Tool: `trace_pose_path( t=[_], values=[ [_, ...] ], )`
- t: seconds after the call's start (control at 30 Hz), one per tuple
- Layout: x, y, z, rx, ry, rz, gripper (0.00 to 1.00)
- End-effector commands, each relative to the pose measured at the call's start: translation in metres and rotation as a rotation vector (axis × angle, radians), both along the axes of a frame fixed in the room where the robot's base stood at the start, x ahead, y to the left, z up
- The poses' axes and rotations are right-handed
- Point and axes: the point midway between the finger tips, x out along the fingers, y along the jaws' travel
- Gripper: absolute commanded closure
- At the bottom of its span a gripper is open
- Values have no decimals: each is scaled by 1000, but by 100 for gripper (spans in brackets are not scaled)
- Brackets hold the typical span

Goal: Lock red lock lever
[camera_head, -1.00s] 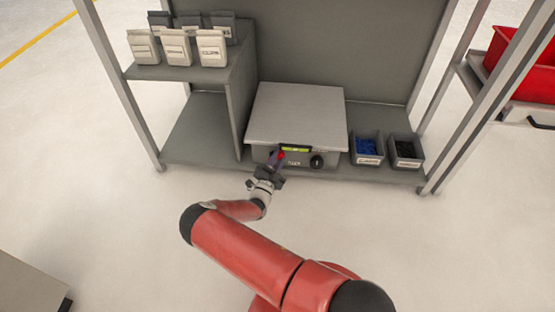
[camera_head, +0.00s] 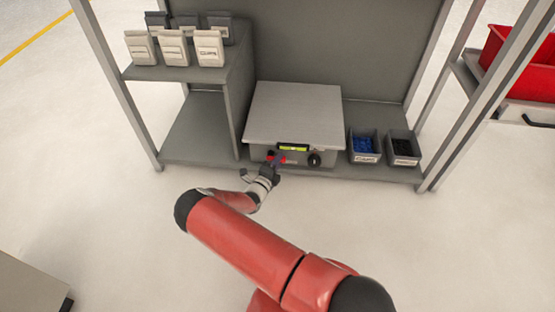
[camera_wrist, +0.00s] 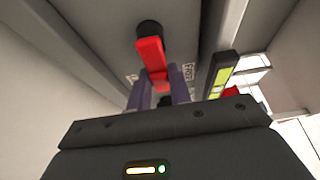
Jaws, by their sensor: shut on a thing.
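The red lock lever (camera_wrist: 151,55) hangs from a round black pivot (camera_wrist: 149,29) on the front of the grey box (camera_head: 293,115). In the wrist view its free end lies between the purple fingers of my gripper (camera_wrist: 160,92), which are shut on it. In the head view my gripper (camera_head: 275,162) is at the left part of the box front, and red shows around the fingers. The fingers hide part of the lever, and its exact angle is hard to read from the head view.
A display with a green screen (camera_head: 293,148) and a black knob (camera_head: 315,159) are right of my gripper. Two small bins, with blue (camera_head: 365,146) and black (camera_head: 402,148) contents, stand further right. A shelf divider (camera_head: 233,112) stands left. The floor in front is clear.

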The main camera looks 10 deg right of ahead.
Motion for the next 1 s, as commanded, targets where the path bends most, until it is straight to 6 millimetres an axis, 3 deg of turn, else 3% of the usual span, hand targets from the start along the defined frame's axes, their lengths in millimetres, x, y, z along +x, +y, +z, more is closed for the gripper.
trace_pose_path(
  t=[0.6, 1.0],
  values=[
    [1, 4, -14, 530, -169, -1, 100],
    [2, 8, -21, 729, -234, -1, 100]
  ],
)
